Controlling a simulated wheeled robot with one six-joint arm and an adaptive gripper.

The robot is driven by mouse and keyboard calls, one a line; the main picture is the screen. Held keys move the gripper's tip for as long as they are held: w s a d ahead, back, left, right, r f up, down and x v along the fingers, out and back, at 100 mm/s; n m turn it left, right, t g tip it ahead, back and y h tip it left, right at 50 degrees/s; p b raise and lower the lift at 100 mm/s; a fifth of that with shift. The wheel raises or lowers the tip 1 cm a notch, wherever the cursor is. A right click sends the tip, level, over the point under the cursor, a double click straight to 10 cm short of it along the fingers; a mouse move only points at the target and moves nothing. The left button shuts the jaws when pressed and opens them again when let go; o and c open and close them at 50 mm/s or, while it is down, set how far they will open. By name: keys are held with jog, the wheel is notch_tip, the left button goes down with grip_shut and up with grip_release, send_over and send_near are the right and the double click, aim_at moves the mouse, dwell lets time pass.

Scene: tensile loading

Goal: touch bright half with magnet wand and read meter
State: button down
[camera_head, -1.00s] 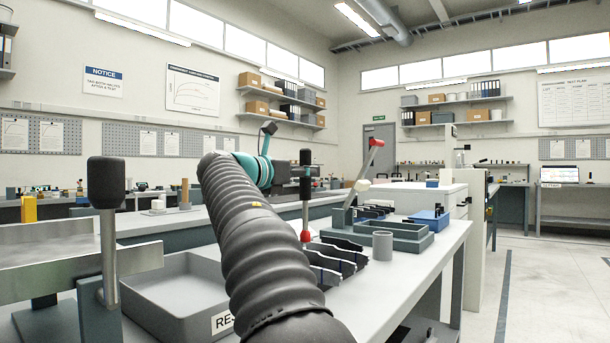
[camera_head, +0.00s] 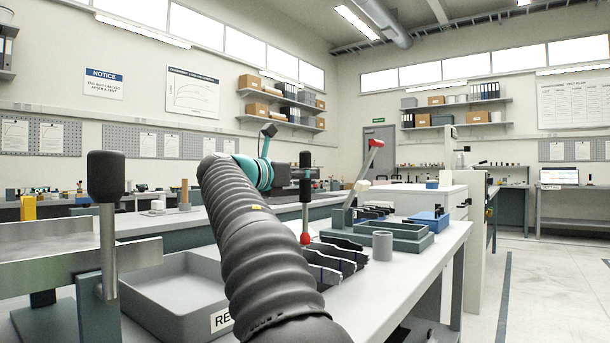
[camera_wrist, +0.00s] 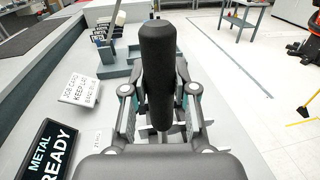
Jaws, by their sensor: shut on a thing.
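My gripper (camera_wrist: 160,128) is shut on the black handle of the magnet wand (camera_wrist: 158,60), which stands between the fingers in the wrist view. In the head view the wand (camera_head: 305,205) hangs upright at the far end of my arm, with a thin grey shaft and a red ball tip. The tip appears near dark jagged plates (camera_head: 335,257) on the bench; I cannot tell whether it touches anything. A black meter display (camera_wrist: 45,155) at lower left of the wrist view reads "METAL READY". I cannot tell which piece is the bright half.
A grey tray (camera_head: 185,262) with a partly covered label stands at left, beside metal bars and a black-knobbed post (camera_head: 107,180). A grey cup (camera_head: 382,245), a blue-grey tray (camera_head: 408,240) and a red-ended lever (camera_head: 367,160) stand at right. A job card (camera_wrist: 80,88) lies near the display.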

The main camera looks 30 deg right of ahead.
jog(key=shift+f, duration=0.45)
dwell(0.8)
jog(key=shift+r, duration=0.1)
notch_tip(320, 180, up, 7)
jog(key=p, duration=0.7)
dwell(0.4)
dwell(0.9)
